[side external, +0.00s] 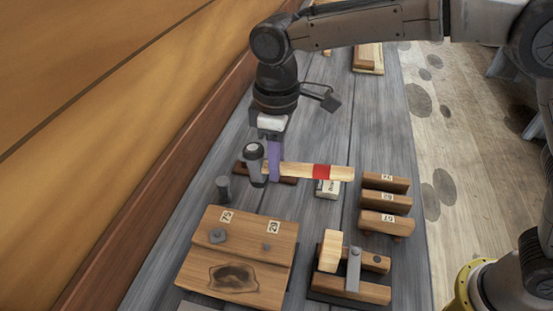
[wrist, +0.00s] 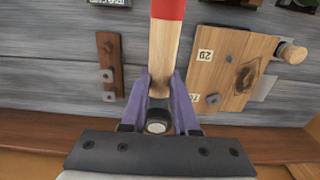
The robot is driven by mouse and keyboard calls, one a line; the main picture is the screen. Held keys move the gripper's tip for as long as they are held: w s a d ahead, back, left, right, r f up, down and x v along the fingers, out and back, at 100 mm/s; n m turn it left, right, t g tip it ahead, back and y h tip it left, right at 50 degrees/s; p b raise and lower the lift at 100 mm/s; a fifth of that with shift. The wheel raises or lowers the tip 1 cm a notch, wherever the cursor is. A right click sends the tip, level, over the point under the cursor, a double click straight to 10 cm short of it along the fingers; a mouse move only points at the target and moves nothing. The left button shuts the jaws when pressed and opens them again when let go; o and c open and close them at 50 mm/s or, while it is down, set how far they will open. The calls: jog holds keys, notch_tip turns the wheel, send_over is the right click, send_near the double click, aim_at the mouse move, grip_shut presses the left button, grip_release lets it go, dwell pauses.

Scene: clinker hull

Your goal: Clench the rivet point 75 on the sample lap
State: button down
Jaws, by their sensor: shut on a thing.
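My gripper (side external: 274,176) is shut on the wooden handle of a hammer, close to its grey head (side external: 255,163). The hammer is level above the bench, its red-banded handle (side external: 338,173) pointing right. In the wrist view the purple fingers (wrist: 162,82) flank the handle (wrist: 163,45), with the head (wrist: 156,124) behind them. The sample lap, a wooden block (side external: 280,252), is below and toward the front. Rivet point 75 (side external: 217,236) is a grey stud under its "75" label (side external: 226,216). It also shows in the wrist view (wrist: 213,99). Another stud (side external: 268,246) sits under a second label.
A short grey cylinder (side external: 222,188) stands behind the lap. A dark wooden strip (side external: 288,180) lies under the hammer. Several labelled blocks (side external: 386,202) and a wooden fixture (side external: 376,292) are at right. The hull planking (side external: 100,110) rises at left.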

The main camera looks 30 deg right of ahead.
jog(key=shift+r, duration=0.1)
jog(key=shift+s+r, duration=0.1)
jog(key=shift+r, duration=0.05)
jog(key=s+a+r+n+y, duration=0.1)
jog(key=s+a+r+n, duration=0.3)
jog(key=a+r, duration=0.5)
jog(key=shift+s+a+n+t, duration=0.15)
jog(key=shift+a+n+t, duration=0.15)
jog(key=shift+a, duration=0.35)
